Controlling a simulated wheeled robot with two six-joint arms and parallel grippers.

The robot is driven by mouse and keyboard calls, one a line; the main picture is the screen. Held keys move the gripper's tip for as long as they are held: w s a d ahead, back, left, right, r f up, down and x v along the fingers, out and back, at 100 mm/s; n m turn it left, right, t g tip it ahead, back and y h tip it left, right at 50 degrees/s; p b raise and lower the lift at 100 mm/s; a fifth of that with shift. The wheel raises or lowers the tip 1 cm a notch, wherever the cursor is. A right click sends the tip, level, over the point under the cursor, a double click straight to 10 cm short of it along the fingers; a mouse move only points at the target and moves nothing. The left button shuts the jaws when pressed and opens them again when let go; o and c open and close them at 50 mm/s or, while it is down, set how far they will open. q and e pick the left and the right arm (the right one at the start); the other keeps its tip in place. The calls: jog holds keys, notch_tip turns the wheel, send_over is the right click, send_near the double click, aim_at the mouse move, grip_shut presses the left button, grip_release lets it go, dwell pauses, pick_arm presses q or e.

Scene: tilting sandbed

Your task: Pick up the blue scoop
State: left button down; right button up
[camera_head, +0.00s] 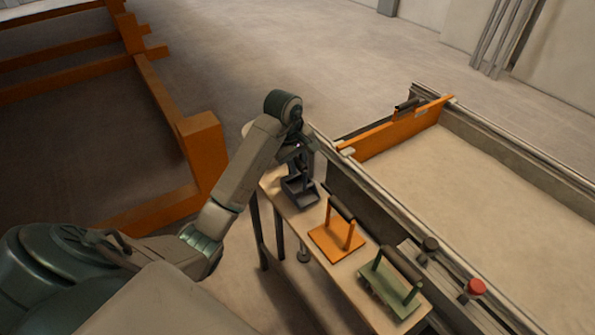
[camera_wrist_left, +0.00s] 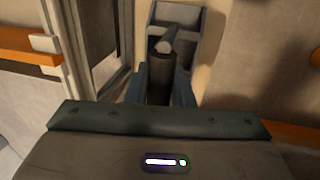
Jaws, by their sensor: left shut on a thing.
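The blue scoop (camera_head: 300,192) is a dark blue-grey open pan at the far end of a narrow wooden side table (camera_head: 378,318). My left gripper (camera_head: 303,150) is above the scoop, and its fingers are partly hidden by the wrist. In the left wrist view the scoop's pan (camera_wrist_left: 186,20) shows at the top, with its dark handle (camera_wrist_left: 160,72) between the two fingers of my left gripper (camera_wrist_left: 162,88). The gripper is shut on the handle. I cannot tell whether the scoop touches the table. My right gripper is not in view.
An orange float with a handle (camera_head: 338,240) and a green one (camera_head: 390,288) stand nearer on the table. The sandbed (camera_head: 480,190) lies to the right, with an orange board (camera_head: 400,130), a dark knob (camera_head: 430,244) and a red knob (camera_head: 475,287). Orange beams (camera_head: 200,150) stand left.

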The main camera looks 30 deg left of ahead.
pick_arm(q)
jog(key=shift+r+p, duration=0.5)
jog(key=shift+r, duration=0.4)
jog(key=s+d+p, duration=0.2)
jog(key=s, duration=0.5)
jog(key=s+d+r+p, duration=0.1)
jog(key=s+d+p, duration=0.2)
jog(key=s, duration=0.5)
jog(key=shift+d, duration=0.3)
jog(key=c, duration=1.8)
grip_release()
grip_shut()
notch_tip(320, 180, down, 2)
jog(key=shift+f+b, duration=0.2)
jog(key=shift+b, duration=0.85)
